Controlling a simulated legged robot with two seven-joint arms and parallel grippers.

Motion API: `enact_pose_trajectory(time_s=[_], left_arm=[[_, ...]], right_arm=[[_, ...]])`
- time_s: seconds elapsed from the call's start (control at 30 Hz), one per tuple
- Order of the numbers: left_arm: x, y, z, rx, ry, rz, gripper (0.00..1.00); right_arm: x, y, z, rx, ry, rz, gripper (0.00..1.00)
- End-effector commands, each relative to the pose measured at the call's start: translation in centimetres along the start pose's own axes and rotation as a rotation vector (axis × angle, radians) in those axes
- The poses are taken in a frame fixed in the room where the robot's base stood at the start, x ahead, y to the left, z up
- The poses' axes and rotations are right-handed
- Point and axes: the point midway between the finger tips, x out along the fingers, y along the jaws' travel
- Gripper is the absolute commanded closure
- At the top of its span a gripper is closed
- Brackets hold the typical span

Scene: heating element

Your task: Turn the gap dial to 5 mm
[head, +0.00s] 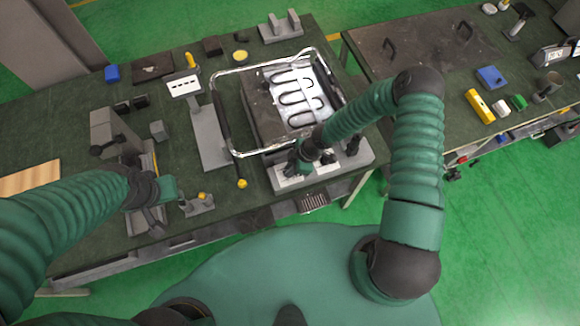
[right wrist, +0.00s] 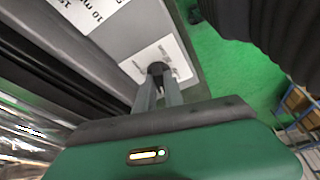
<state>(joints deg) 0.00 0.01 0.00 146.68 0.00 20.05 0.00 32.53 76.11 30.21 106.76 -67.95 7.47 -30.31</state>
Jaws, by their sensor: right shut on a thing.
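The gap dial (right wrist: 158,69) is a small dark knob on a white label on the machine's grey front panel (head: 325,175). My right gripper (head: 297,166) is at the left part of this panel. In the right wrist view its two fingers (right wrist: 158,88) are shut on the knob.
Behind the panel is the bending machine with a chrome tube frame (head: 262,68) and a plate with dark looped heating elements (head: 298,97). Another dark knob (head: 352,146) is at the panel's right. A lever with a yellow tip (head: 242,183) stands to its left.

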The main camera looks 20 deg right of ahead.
Motion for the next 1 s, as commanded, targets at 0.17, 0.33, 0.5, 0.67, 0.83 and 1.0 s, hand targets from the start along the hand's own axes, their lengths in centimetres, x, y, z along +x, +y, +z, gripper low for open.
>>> enact_pose_trajectory(time_s=[0.17, 0.33, 0.5, 0.67, 0.83, 1.0], left_arm=[[0.0, 0.0, 0.0, 0.0, 0.0, 0.0, 0.64], [0.0, 0.0, 0.0, 0.0, 0.0, 0.0, 0.64], [0.0, 0.0, 0.0, 0.0, 0.0, 0.0, 0.64], [0.1, 0.0, 0.0, 0.0, 0.0, 0.0, 0.64], [0.6, 0.0, 0.1, 0.0, 0.0, 0.0, 0.64], [0.8, 0.0, 0.2, 0.0, 0.0, 0.0, 0.64]], right_arm=[[-0.1, 0.3, 0.0, 0.001, 0.0, 0.006, 0.86], [-0.1, 0.2, 0.0, 0.001, 0.0, 0.004, 0.65], [-0.1, 0.1, 0.0, 0.001, 0.0, 0.003, 0.65], [-0.3, 0.1, 0.0, 0.002, 0.0, 0.003, 0.65], [-3.2, 0.2, 0.2, 0.004, 0.0, 0.006, 0.65], [-8.3, 0.3, 0.2, 0.006, 0.0, 0.008, 0.65]])
